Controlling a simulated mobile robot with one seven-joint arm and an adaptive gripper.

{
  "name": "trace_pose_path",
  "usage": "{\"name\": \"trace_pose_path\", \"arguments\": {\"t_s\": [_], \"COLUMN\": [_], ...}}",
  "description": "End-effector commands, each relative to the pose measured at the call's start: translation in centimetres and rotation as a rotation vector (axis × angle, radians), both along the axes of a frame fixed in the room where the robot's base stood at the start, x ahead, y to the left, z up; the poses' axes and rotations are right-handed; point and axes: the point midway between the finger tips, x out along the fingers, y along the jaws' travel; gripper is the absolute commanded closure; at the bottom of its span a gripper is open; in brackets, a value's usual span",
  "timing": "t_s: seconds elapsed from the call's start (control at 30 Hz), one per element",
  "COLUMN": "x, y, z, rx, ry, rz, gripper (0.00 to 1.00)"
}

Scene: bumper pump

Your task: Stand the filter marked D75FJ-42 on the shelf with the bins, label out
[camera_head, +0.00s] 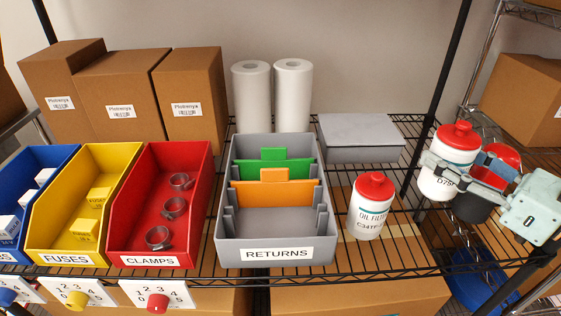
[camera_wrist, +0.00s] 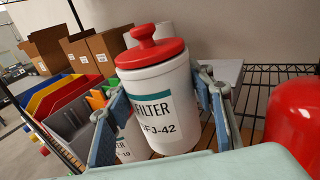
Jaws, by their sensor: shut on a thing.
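My gripper (camera_head: 455,172) is shut on a white filter with a red cap (camera_head: 458,140) at the right of the head view. Its label reads "D75F" there, the rest being covered by the gripper. In the wrist view the held filter (camera_wrist: 158,95) leans slightly between the two finger pads, and its label shows "FILTER" and "FJ-42". It appears raised by the right end of the wire shelf (camera_head: 405,250). Another white, red-capped oil filter (camera_head: 371,207), marked "C34TF", stands upright on that shelf with its label facing out. It is partly hidden behind the held filter in the wrist view.
Blue (camera_head: 38,180), yellow (camera_head: 75,215) and red (camera_head: 165,195) bins and a grey RETURNS bin (camera_head: 275,222) line the shelf. A grey box (camera_head: 360,140) lies behind the standing filter. A shelf post (camera_head: 440,80) rises left of my gripper. A red rounded object (camera_wrist: 295,115) is close on the right.

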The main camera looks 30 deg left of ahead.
Motion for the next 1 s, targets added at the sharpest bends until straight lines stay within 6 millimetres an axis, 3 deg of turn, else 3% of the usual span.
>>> {"name": "trace_pose_path", "arguments": {"t_s": [0.23, 0.5, 0.77, 1.0], "x": [0.0, 0.0, 0.0, 0.0], "y": [0.0, 0.0, 0.0, 0.0], "z": [-0.2, -4.9, -6.8, -9.9], "rx": [0.002, 0.003, 0.002, 0.003], "ry": [-0.002, 0.002, -0.002, 0.0], "rz": [0.0, 0.0, 0.0, 0.0], "gripper": [0.95, 0.95, 0.95, 0.95]}}
